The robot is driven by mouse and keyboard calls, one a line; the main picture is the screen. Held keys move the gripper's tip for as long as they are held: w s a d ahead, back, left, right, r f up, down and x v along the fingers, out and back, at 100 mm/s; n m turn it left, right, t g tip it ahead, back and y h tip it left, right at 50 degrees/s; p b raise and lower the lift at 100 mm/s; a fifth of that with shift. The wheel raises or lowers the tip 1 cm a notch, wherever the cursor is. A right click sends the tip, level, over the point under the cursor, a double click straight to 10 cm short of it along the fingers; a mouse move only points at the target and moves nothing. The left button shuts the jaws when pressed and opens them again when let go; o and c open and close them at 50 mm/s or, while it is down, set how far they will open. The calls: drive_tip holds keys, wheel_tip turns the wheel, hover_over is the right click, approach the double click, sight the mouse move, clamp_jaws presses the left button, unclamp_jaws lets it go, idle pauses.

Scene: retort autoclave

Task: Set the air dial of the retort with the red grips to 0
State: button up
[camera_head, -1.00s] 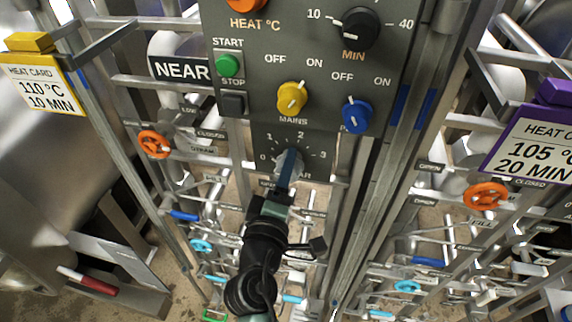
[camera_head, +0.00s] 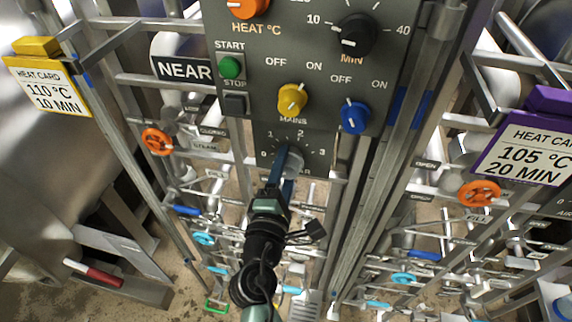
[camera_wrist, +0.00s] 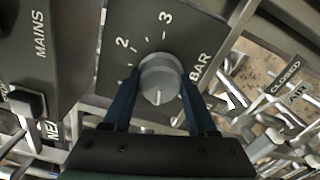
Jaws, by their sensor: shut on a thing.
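The air dial is a round grey knob (camera_wrist: 160,80) on a dark panel with a scale marked in BAR. In the wrist view its white pointer line points down the picture, away from the 3. The 2 and 3 show there; the 0 is hidden. In the head view the dial (camera_head: 291,158) sits below the yellow MAINS knob, with 0 at its left. My gripper (camera_wrist: 156,88) is shut on the dial, one blue finger on each side. A red grip (camera_head: 104,277) on a pale bar shows at lower left in the head view.
The panel (camera_head: 262,100) also carries a yellow MAINS knob (camera_head: 292,99), a blue knob (camera_head: 355,117), a black MIN knob (camera_head: 357,36) and a green START button (camera_head: 229,67) close above my gripper. Rails, pipes and orange handwheels (camera_head: 157,141) crowd both sides.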

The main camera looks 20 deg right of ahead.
drive_tip(key=shift+f, duration=0.1)
drive_tip(key=o, duration=1.4)
drive_tip(key=shift+c, duration=0.2)
drive_tip(key=shift+s, duration=0.1)
drive_tip(key=b+v, duration=0.3)
drive_tip(key=v, duration=1)
